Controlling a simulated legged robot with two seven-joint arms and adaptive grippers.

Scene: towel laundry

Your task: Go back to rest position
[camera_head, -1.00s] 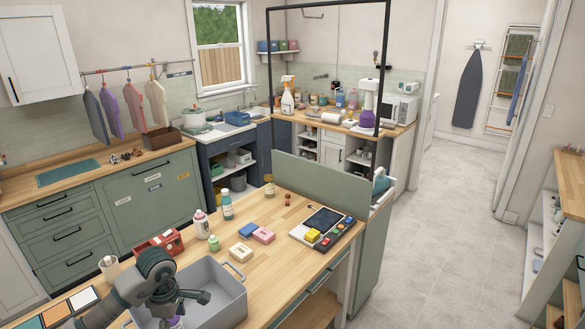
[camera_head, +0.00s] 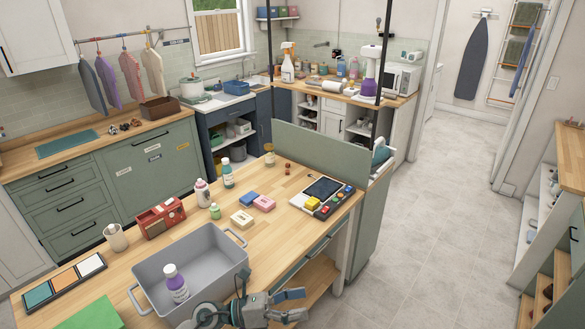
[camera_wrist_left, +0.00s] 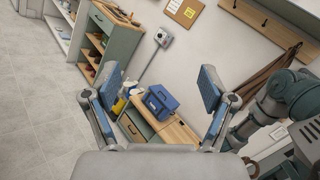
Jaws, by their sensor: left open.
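My left gripper (camera_head: 288,305) is at the bottom of the head view, just right of the grey bin, with its fingers apart and nothing between them. In the left wrist view, the two blue-padded fingers of the left gripper (camera_wrist_left: 160,90) are spread wide and empty. The grey bin (camera_head: 206,258) stands on the wooden counter with its handles up. My right gripper shows in neither view.
On the counter (camera_head: 270,225) are a red box (camera_head: 160,217), a white cup (camera_head: 116,237), small bottles, soap bars and a control panel (camera_head: 323,196). A green cloth (camera_head: 94,315) lies at the lower left. The floor (camera_head: 430,230) at the right is clear.

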